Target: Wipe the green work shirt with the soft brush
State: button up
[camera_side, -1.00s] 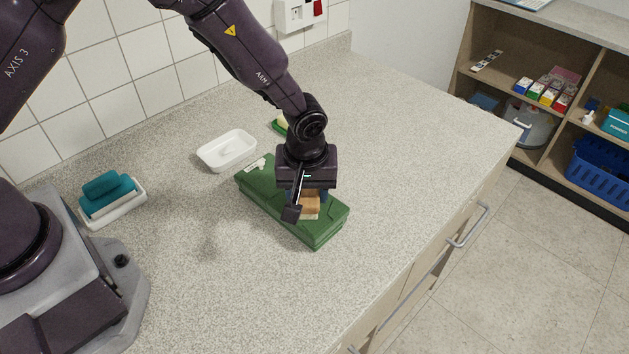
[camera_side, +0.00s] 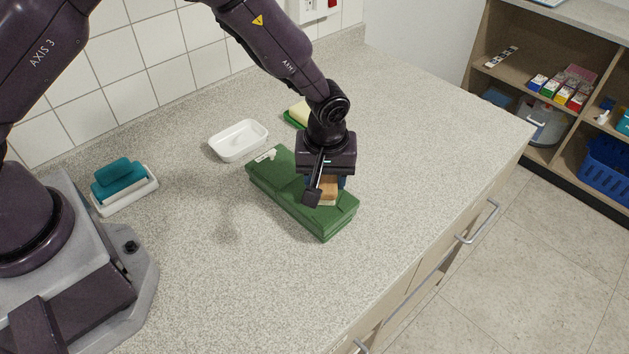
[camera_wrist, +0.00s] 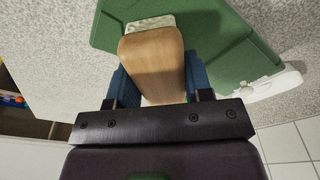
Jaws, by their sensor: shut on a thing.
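The green work shirt (camera_side: 285,190) lies folded on the counter in the side view. A white patch shows at its far left end. My gripper (camera_side: 322,196) is over the shirt's right half and is shut on the soft brush (camera_side: 328,188), which has a tan wooden block. In the wrist view the brush (camera_wrist: 152,62) sits between my blue finger pads, with pale bristles at its far end. The shirt (camera_wrist: 222,42) lies beyond and beside it. The brush is at or just above the cloth; contact is hard to tell.
A white empty dish (camera_side: 239,141) stands behind the shirt. A yellow and green sponge (camera_side: 297,113) lies behind my gripper. A teal sponge (camera_side: 119,174) rests in a white tray (camera_side: 143,190) at left. The speckled counter (camera_side: 430,150) is clear at right.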

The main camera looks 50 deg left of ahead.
jog(key=shift+w, duration=0.8)
jog(key=shift+s+r, duration=0.1)
jog(key=shift+r, duration=4)
